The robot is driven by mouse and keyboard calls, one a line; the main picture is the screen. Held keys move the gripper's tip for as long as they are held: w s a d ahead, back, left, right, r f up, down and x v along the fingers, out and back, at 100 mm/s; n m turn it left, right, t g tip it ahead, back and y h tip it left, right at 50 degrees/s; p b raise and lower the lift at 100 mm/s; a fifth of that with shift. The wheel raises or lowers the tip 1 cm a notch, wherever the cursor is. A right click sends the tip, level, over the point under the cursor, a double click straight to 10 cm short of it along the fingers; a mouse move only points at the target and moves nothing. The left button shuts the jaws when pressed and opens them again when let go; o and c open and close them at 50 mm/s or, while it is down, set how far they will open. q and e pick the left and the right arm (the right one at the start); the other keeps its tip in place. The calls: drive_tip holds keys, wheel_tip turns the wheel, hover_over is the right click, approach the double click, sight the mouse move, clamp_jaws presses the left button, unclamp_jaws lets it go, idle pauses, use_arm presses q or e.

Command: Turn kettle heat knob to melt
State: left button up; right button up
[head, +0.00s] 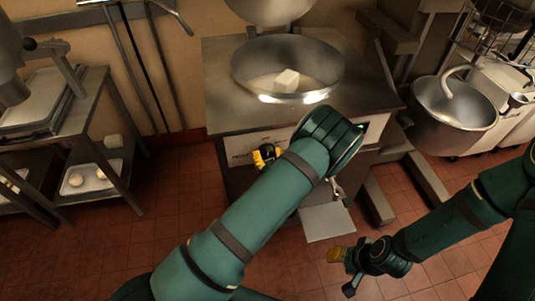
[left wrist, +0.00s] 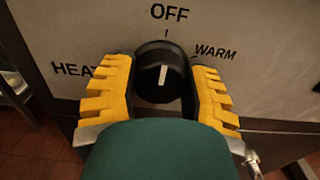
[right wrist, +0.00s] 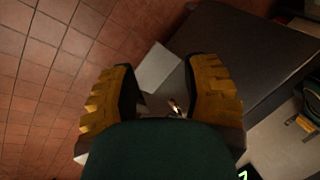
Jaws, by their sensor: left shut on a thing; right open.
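The black heat knob (left wrist: 158,88) sits on the metal front panel (left wrist: 105,25) in the left wrist view. Its white pointer line stands nearly upright toward OFF. WARM is printed to its right, and a label starting HEA is at left, its end covered by a finger. My left gripper (left wrist: 165,90) is shut on the knob, one yellow finger on each side. In the head view my left gripper (head: 266,156) is at the kettle front, and my forearm hides part of the panel. The round kettle (head: 248,78) holds a pale block (head: 287,80). My right gripper (head: 343,268) is open and empty.
A metal plate (head: 327,222) juts out low at the kettle's front, near my right gripper. A mixer bowl (head: 450,115) stands at right. A shelved table (head: 75,130) stands at left. Red tiled floor (head: 165,225) is clear between.

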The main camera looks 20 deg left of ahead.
use_arm(q)
drive_tip(key=shift+m, duration=0.3)
use_arm(e)
drive_tip(key=shift+r, duration=0.15)
use_arm(q)
drive_tip(key=m+p, duration=0.3)
drive_tip(key=m, duration=0.2)
drive_tip(key=shift+r, duration=0.15)
drive_tip(key=m+p, duration=0.2)
drive_tip(key=m, duration=0.4)
drive_tip(key=shift+m, duration=0.3)
drive_tip(key=m+p, duration=0.1)
drive_tip(key=m, duration=0.4)
drive_tip(key=shift+w+p, duration=0.1)
drive_tip(key=shift+p, duration=0.25)
drive_tip(key=m, duration=0.6)
drive_tip(key=shift+m+p, duration=0.3)
use_arm(e)
wheel_tip(320, 180, up, 7)
drive_tip(key=w, duration=0.2)
drive_tip(key=shift+d+t, duration=0.25)
drive_tip(key=shift+t, duration=0.05)
drive_tip(key=shift+w, duration=0.1)
use_arm(q)
drive_tip(key=o, duration=1.3)
drive_tip(key=shift+c, duration=0.2)
